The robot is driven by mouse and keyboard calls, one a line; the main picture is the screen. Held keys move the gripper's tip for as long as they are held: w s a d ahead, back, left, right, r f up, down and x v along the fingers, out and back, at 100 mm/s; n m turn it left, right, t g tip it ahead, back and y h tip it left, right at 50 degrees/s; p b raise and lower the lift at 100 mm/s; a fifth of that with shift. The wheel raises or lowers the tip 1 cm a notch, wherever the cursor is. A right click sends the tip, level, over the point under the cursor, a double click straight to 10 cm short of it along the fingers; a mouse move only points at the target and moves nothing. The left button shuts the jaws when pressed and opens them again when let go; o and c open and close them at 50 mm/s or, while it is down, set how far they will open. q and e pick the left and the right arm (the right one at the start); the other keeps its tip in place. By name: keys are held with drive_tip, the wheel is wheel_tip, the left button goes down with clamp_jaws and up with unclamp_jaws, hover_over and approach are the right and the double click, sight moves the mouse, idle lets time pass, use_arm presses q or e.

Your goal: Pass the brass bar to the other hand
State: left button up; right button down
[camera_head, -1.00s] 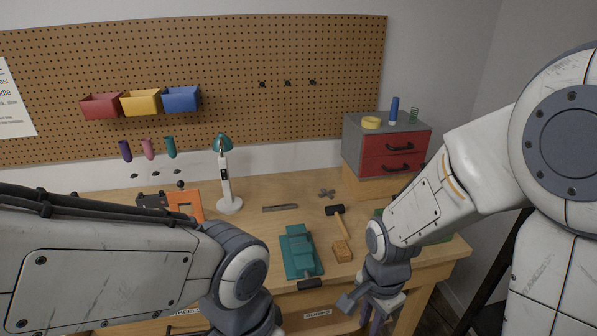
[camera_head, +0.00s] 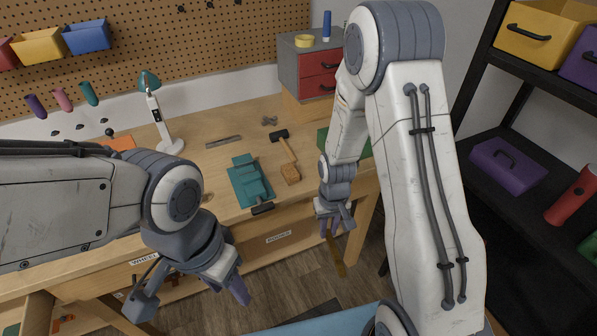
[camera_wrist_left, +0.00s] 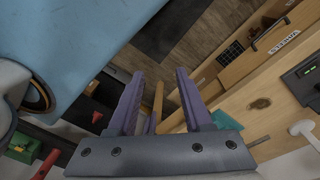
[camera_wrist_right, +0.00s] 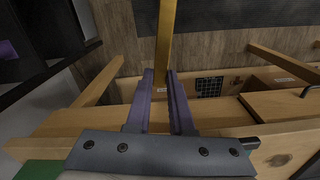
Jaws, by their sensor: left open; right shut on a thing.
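The brass bar (camera_wrist_right: 166,38) is held upright in the right wrist view, its lower end between the purple fingers of my right gripper (camera_wrist_right: 161,78). In the head view the bar (camera_head: 338,260) hangs below my right gripper (camera_head: 331,228), in front of the workbench edge. My left gripper (camera_head: 238,291) is in front of the bench, to the left of the bar and apart from it. In the left wrist view my left gripper (camera_wrist_left: 160,76) is open, with a clear gap between its purple fingers.
A dark shelf (camera_head: 480,115) stands at the right. A blue surface (camera_head: 325,320) lies low in front. Floor shows between.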

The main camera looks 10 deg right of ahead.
use_arm(q)
drive_tip(key=shift+o, duration=0.7)
drive_tip(key=w+d+r+n+t+h, duration=0.1)
drive_tip(key=w+d+n+t+h, duration=0.2)
drive_tip(key=d, duration=0.6)
drive_tip(key=w+d+r+n+t+h, duration=0.1)
drive_tip(key=w+d+n+h, duration=0.15)
drive_tip(key=w+d, duration=0.55)
drive_tip(key=w+a+f+n+t+y, duration=0.1)
drive_tip(key=w+f+n+y, duration=0.2)
drive_tip(key=f, duration=0.3)
drive_tip(key=w+a+f+n+t+y, duration=0.1)
drive_tip(key=w+a+f+n+y, duration=0.1)
drive_tip(key=f, duration=0.5)
drive_tip(key=shift+w+a+f+n+y, duration=0.2)
drive_tip(key=shift+w+n+y, duration=0.4)
drive_tip(key=shift+n, duration=0.65)
use_arm(e)
drive_tip(key=w+a+r+n, duration=0.3)
drive_tip(key=a+r+n, duration=0.4)
drive_tip(key=a, duration=0.6)
wheel_tip(320, 180, up, 3)
drive_tip(key=shift+w+a+f, duration=0.15)
drive_tip(key=shift+w+a, duration=0.1)
drive_tip(key=shift+w, duration=0.15)
use_arm(q)
drive_tip(key=shift+s, duration=0.15)
drive_tip(key=shift+c, duration=0.3)
